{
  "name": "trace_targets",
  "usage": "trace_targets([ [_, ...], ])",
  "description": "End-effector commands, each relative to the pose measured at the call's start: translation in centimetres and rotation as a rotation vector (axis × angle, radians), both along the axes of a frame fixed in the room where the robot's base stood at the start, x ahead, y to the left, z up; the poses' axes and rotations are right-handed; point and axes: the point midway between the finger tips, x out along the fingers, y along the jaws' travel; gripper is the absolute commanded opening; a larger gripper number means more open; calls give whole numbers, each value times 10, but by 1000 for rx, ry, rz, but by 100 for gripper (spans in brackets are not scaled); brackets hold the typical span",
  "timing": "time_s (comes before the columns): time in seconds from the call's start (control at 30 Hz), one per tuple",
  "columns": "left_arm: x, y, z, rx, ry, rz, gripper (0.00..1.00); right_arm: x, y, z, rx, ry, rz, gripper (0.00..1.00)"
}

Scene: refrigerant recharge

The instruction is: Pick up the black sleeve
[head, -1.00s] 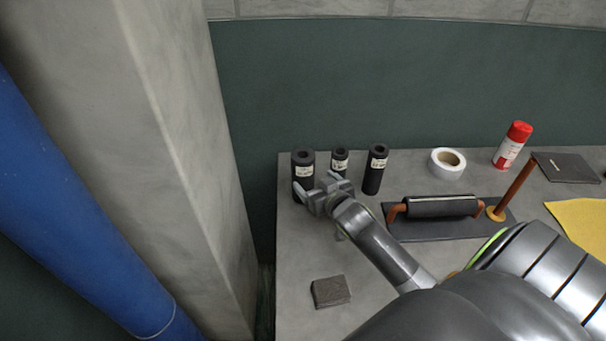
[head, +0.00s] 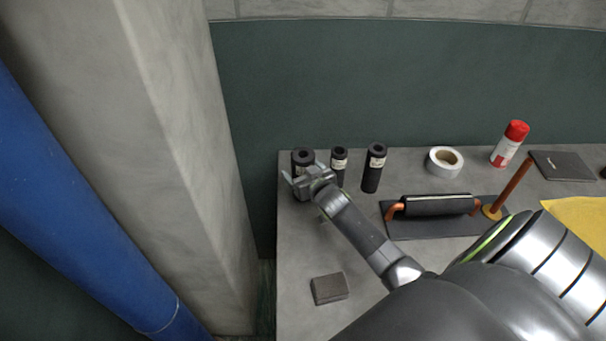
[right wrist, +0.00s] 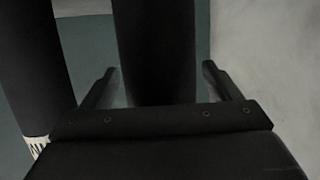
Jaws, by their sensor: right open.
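Three black sleeves stand upright in a row at the table's back left. The left, widest one (head: 302,155) is partly hidden behind my right gripper (head: 302,172); the middle one (head: 339,155) is the smallest, and the right one (head: 375,168) is tall. In the right wrist view, a sleeve (right wrist: 155,45) rises between the two open fingers of my right gripper (right wrist: 160,78), with a gap on each side. Another dark sleeve (right wrist: 32,70) with a white label stands to the left there. My left gripper is not in view.
A copper pipe piece with a black sleeve (head: 438,205) lies on a dark mat (head: 420,230). White tape (head: 445,160), a red-capped can (head: 510,143), a dark notebook (head: 562,165) and yellow cloth (head: 580,220) are further right. A grey block (head: 329,288) sits in front. A concrete column (head: 185,150) stands left.

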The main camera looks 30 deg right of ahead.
Motion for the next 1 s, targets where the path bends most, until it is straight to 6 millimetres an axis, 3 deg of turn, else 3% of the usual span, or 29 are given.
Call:
trace_targets([
  [0.2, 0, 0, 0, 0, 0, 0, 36, 0, 0, 0, 0, 0, 0, 84],
  [0.6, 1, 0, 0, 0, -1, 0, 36, 0, 0, 0, 0, -1, 0, 35],
  [0.87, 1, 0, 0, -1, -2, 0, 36, 0, 0, 3, 0, -2, 0, 35],
  [1.0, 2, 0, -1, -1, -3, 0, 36, 1, 0, 18, -2, -5, 0, 35],
])
